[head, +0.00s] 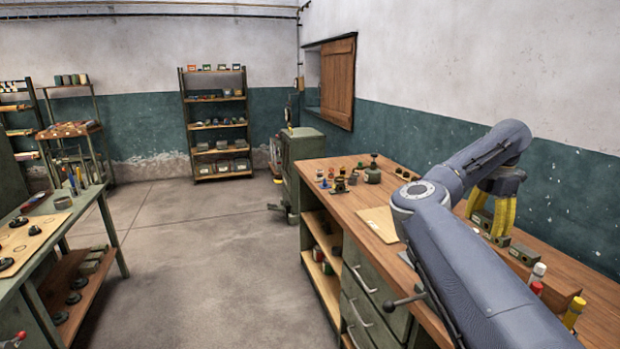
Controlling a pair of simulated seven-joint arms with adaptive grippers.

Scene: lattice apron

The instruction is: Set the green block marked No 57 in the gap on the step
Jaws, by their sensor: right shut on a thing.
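My right gripper (491,228) has yellow fingers and points down over the right workbench, near the wall. It is shut on what looks like a dark green block (482,217), partly hidden between and behind the fingers. Another dark green block (523,254) with a pale label sits just to the right of the fingers. No number can be read at this size, so I cannot tell which is No 57. The step and its gap cannot be made out clearly; my right arm covers part of the bench. My left gripper is not in view.
The wooden workbench (345,205) holds small coloured pieces, a dark green pot-like item (373,172) and a pale board (382,224). White, red and yellow bottles (537,275) stand near the gripper's right. A green table (70,222) is at left; the floor between is clear.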

